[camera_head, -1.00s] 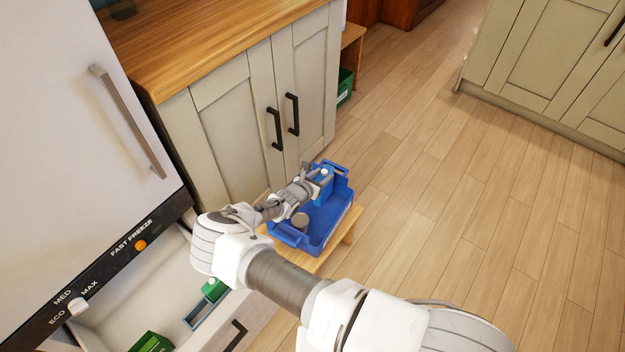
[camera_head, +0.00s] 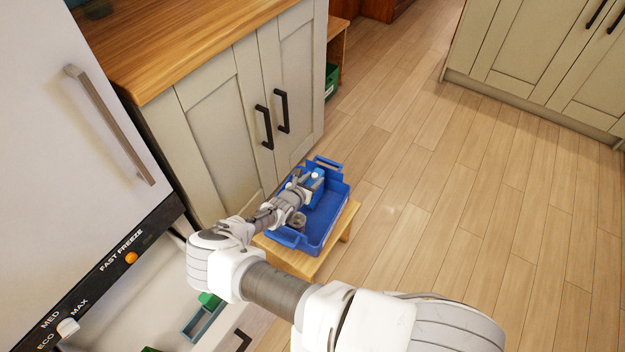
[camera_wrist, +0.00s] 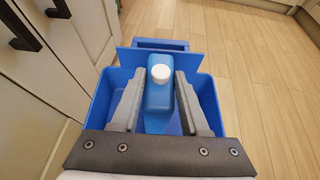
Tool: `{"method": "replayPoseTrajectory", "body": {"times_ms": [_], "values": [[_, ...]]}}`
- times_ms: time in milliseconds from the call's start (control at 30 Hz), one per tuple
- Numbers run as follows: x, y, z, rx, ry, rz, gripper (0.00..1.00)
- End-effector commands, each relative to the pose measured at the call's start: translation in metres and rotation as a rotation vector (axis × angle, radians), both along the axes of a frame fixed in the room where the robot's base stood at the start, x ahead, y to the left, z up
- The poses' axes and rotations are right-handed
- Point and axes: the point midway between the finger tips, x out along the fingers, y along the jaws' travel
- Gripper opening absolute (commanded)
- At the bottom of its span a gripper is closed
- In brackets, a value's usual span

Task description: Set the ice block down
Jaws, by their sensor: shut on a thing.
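The ice block (camera_head: 317,184) is a blue, bottle-like pack with a white cap. It also shows upright in the wrist view (camera_wrist: 158,97), between the two grey fingers. My gripper (camera_head: 309,186) is shut on it; its fingers flank the block in the wrist view (camera_wrist: 158,108). The block is inside the outline of a blue crate (camera_head: 324,223), whose side wall shows in the wrist view (camera_wrist: 98,104). The block's lower end is hidden, so I cannot tell whether it touches the crate floor.
The crate stands on a small wooden stool (camera_head: 292,261) beside a cream cupboard (camera_head: 219,136) with black handles. A white freezer (camera_head: 95,110) with an open drawer (camera_head: 150,311) is on the left. Wooden floor (camera_head: 430,220) is clear on the right.

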Motion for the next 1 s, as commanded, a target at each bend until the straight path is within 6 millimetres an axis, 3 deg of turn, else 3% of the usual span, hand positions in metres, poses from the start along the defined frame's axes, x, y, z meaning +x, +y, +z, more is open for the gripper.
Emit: {"method": "replayPoseTrajectory", "body": {"times_ms": [133,167,300,667,1000], "values": [[0.001,0.0,-0.004,-0.001,-0.002,-0.001,0.0],[0.0,0.0,-0.004,0.0,0.0,-0.001,0.5],[0.0,0.0,-0.003,0.0,0.0,-0.001,0.75],[0.0,0.0,0.002,0.0,0.0,0.0,0.75],[-0.051,0.028,0.033,0.0,0.0,0.002,0.75]]}}
